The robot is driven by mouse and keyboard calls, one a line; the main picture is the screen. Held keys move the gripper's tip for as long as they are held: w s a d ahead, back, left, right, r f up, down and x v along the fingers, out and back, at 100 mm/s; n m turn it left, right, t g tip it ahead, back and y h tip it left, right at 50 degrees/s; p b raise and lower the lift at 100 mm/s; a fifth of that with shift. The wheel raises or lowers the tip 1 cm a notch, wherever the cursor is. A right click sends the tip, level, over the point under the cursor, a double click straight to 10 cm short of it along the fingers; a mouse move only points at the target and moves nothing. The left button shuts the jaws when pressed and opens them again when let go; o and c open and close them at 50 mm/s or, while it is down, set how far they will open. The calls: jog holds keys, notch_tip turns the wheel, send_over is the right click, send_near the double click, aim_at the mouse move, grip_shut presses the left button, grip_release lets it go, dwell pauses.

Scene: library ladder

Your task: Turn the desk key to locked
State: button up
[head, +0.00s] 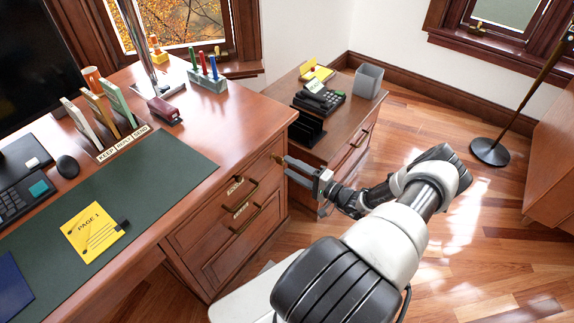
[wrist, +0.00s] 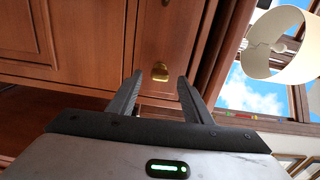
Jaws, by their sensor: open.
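The desk (head: 185,185) has a wooden drawer front facing my arm. A small brass piece (wrist: 160,72), which looks like the desk key or its lock, is on that front in the wrist view. It appears between my two fingertips, with a gap on each side. My gripper (head: 285,165) is open and empty, pointing at the upper right part of the drawer front in the head view. There the fingertips cover most of the key's spot. Which way the key is turned cannot be told.
Two brass drawer handles (head: 240,208) are left of my gripper. A side cabinet (head: 345,130) with a phone (head: 320,98) and a grey bin (head: 368,80) stands behind it. A lamp base (head: 490,152) is on the open floor at right.

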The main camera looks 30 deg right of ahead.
jog(key=v, duration=1.4)
jog(key=shift+s+d+p, duration=0.2)
jog(key=shift+s+p, duration=0.15)
jog(key=shift+s, duration=0.05)
jog(key=w+a+r+n+g+y, duration=0.2)
jog(key=w+a+r+n+g, duration=0.25)
jog(key=a+r+g, duration=0.35)
jog(key=w+a+r+n+g+y, duration=0.2)
jog(key=w+a+r+n+g, duration=0.3)
jog(key=a+r, duration=0.45)
jog(key=s+a+r+n+h, duration=0.4)
jog(key=a+r+h, duration=0.1)
jog(key=a+r, duration=0.55)
jog(key=s+a+r+n+h, duration=0.3)
jog(key=a+r+n+h, duration=0.1)
jog(key=a+r, duration=0.6)
jog(key=s+d+r+m+t, duration=0.2)
jog(key=s+d+r+m, duration=0.3)
jog(key=s, duration=0.5)
notch_tip(320, 180, up, 20)
jog(key=d+n+p, duration=0.1)
jog(key=p, duration=1.7)
jog(key=shift+h+p, duration=0.35)
jog(key=shift+h, duration=0.05)
